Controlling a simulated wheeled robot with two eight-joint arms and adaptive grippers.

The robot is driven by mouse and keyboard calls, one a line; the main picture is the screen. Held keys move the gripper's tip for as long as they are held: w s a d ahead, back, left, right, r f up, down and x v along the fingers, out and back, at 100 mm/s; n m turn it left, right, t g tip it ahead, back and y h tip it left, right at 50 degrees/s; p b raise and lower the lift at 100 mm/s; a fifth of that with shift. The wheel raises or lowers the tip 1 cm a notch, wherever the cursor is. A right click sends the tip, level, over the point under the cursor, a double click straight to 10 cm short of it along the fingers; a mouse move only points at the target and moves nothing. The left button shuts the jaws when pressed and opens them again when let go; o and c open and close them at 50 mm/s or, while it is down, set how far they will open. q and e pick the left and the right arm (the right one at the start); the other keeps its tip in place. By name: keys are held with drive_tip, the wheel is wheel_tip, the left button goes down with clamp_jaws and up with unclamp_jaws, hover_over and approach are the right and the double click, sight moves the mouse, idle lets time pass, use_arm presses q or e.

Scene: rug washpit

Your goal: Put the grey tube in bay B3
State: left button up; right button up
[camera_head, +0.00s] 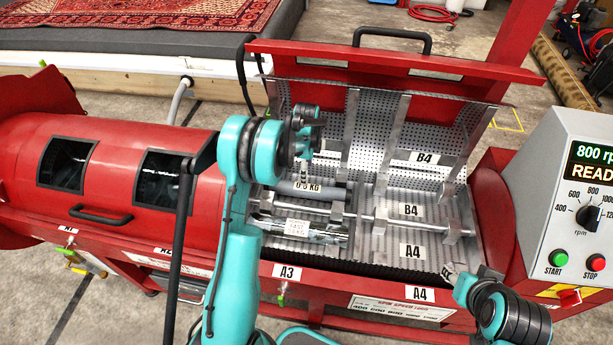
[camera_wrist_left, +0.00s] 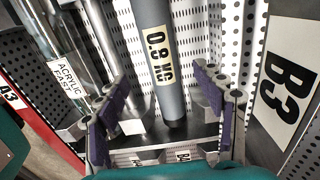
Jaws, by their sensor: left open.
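The grey tube (camera_head: 330,192) with a 0.8 KG label lies in the left part of the perforated rack, behind the middle rail. In the left wrist view the grey tube (camera_wrist_left: 150,15) runs between the spread finger pads, with a gap on each side. The B3 plate (camera_wrist_left: 288,85) stands beside it there. My left gripper (camera_head: 305,150) is open above the tube; its fingers also show in the left wrist view (camera_wrist_left: 162,108). In the head view it partly hides the bay's label. My right gripper (camera_head: 452,276) is low at the front right, its jaws unclear.
Bays B4 (camera_head: 405,190) and A4 (camera_head: 405,247) look empty. The raised red lid (camera_head: 390,65) stands behind, and a control box (camera_head: 565,200) stands at the right.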

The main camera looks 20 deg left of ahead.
use_arm(q)
drive_tip(key=s+d+r+n+t, duration=0.25)
drive_tip(key=s+d+r, duration=0.2)
drive_tip(key=r, duration=0.45)
drive_tip(key=s+d+r+n+t, duration=0.1)
drive_tip(key=s+d+r+n, duration=0.25)
drive_tip(key=s+r, duration=0.4)
drive_tip(key=s+d+r+n+t, duration=0.1)
drive_tip(key=s+n, duration=0.3)
drive_tip(key=s, duration=0.4)
drive_tip(key=s+d+r+n+t, duration=0.2)
drive_tip(key=s+d+n, duration=0.1)
drive_tip(key=s+n, duration=0.2)
drive_tip(key=s, duration=0.2)
drive_tip(key=shift+s+d+r+t, duration=0.2)
drive_tip(key=shift+s+d+t, duration=0.15)
drive_tip(key=shift+c, duration=0.3)
